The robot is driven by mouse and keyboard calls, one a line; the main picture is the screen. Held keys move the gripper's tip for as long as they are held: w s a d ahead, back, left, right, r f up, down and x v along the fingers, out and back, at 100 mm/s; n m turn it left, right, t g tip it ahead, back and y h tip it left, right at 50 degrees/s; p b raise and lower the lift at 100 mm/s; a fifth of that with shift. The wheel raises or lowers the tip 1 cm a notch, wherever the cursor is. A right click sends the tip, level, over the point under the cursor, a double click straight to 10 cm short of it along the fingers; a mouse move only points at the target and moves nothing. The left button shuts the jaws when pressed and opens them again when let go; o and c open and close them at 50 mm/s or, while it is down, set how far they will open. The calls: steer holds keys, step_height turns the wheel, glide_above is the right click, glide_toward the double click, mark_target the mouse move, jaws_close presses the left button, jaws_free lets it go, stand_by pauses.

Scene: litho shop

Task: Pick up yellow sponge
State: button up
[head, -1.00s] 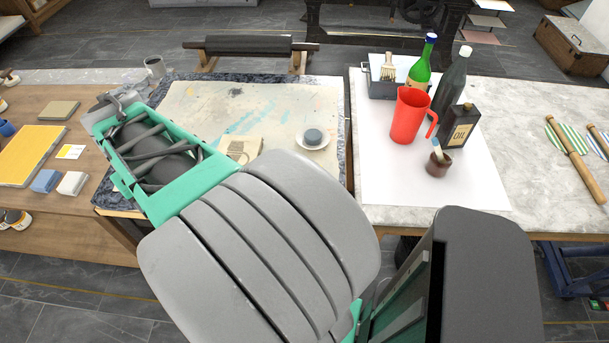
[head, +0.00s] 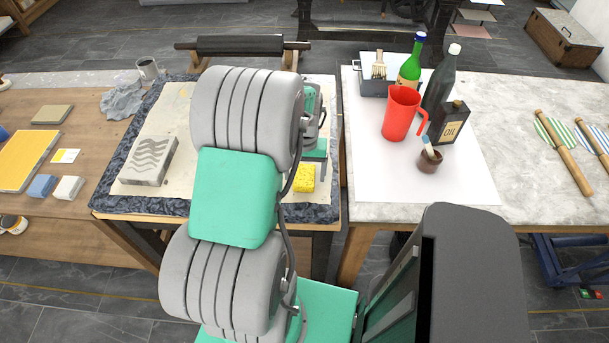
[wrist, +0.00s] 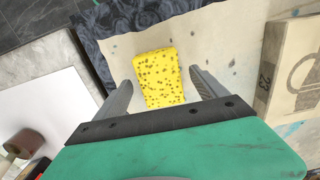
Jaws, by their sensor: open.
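The yellow sponge (head: 304,178) lies on the stained sheet (head: 325,120) near the front right of the middle table, partly hidden by my arm in the head view. In the wrist view the sponge (wrist: 159,78) shows dark pores and lies between the lines of my two fingers. My gripper (wrist: 162,85) is open and empty, with one finger on each side of the sponge in the picture. I cannot tell how high the fingers are above it. In the head view my arm mostly hides the gripper.
A printing block (head: 149,160) lies on the sheet left of my arm. In the wrist view a block marked 23 (wrist: 290,70) lies right of the fingers.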

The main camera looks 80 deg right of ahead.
steer(key=shift+f, duration=0.45)
steer(key=shift+c, duration=0.4)
steer(key=c, duration=1.3)
